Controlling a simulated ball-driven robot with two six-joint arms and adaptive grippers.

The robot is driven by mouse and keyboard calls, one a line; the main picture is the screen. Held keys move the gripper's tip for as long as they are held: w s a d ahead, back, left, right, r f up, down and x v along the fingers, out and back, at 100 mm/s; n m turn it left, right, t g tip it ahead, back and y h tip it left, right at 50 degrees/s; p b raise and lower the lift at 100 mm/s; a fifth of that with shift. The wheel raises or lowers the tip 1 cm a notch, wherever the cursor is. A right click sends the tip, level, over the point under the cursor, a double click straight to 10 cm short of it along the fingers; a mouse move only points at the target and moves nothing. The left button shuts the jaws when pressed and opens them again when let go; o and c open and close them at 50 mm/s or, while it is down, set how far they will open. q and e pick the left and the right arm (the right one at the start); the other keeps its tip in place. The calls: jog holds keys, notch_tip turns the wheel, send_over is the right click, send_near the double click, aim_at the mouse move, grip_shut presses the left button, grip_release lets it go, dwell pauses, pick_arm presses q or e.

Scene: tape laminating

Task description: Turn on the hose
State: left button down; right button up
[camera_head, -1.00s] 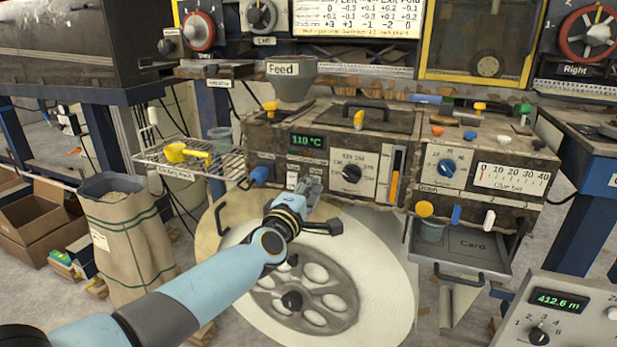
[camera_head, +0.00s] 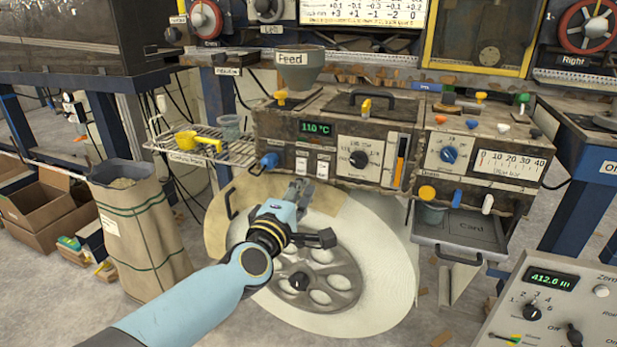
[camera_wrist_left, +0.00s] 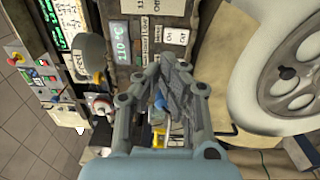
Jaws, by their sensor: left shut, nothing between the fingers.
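My left gripper (camera_head: 299,189) is shut and empty. It is in front of the machine's front panel, just below two white switches (camera_head: 301,165) (camera_head: 322,168) under the green 110 °C display (camera_head: 317,128). In the left wrist view the fingertips (camera_wrist_left: 172,72) overlap the panel near the white switch plates (camera_wrist_left: 172,36). I cannot tell whether they touch the panel. A blue handle (camera_head: 269,160) sticks out at the panel's lower left. No hose can be made out, and the small labels are too blurred to show which control is for it. My right gripper is not in view.
A wire shelf (camera_head: 225,153) holding a yellow tool (camera_head: 199,141) juts out on the left. A large pale reel (camera_head: 375,260) stands below the panel. A drawer (camera_head: 462,232) hangs open at right, above a control box (camera_head: 550,305).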

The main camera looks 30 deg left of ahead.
pick_arm(q)
jog(key=v, duration=0.3)
jog(key=shift+s+d+r, duration=0.1)
jog(key=shift+s+r, duration=0.2)
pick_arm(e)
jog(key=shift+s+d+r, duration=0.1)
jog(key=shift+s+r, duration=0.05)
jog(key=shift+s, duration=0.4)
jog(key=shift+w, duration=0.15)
